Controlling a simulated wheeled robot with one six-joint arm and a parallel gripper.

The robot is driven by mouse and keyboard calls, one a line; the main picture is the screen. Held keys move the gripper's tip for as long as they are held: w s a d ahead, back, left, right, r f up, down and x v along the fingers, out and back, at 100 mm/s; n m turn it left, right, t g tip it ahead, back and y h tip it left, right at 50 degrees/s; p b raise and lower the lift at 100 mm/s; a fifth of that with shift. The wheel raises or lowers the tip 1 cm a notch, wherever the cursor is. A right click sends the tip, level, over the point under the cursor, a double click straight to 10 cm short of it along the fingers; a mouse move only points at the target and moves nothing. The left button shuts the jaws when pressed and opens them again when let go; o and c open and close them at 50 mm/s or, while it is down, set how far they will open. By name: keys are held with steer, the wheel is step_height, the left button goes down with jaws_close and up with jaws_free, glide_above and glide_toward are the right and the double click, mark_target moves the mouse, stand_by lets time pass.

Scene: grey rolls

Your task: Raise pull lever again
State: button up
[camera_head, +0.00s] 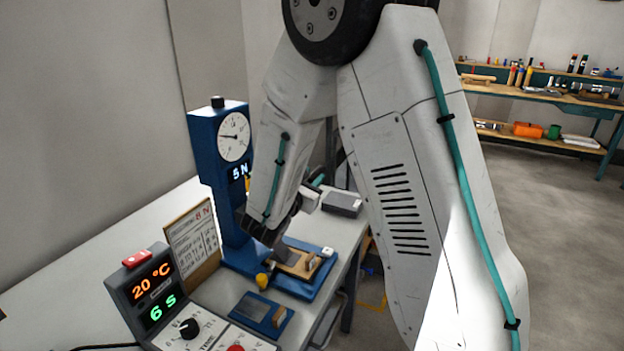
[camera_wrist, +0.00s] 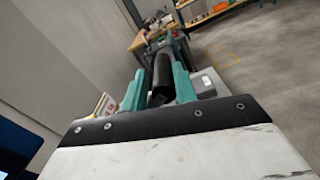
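The blue pull tester (camera_head: 207,150) stands at the left bench, with a round dial (camera_head: 234,137) and a display reading 5 N. Its lever is mostly hidden behind my arm in the head view. In the wrist view a black cylindrical grip (camera_wrist: 163,76), apparently the lever's handle, lies between the teal fingers of my gripper (camera_wrist: 158,84). Both fingers appear to press against its sides. In the head view my gripper is largely hidden behind my arm; only a bit of teal shows to the right of the tester.
A control box (camera_head: 150,287) shows 20 °C and 6 S. A card (camera_head: 197,240) marked 8 N stands beside the tester. A wooden piece (camera_head: 300,262) sits on the tester's base. A blue pad (camera_head: 257,309) lies in front. A workbench (camera_head: 560,97) stands far right across open floor.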

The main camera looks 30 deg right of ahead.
steer(key=shift+s+d+f, duration=0.1)
steer(key=shift+s+f, duration=0.05)
jaws_close()
steer(key=shift+r, duration=0.3)
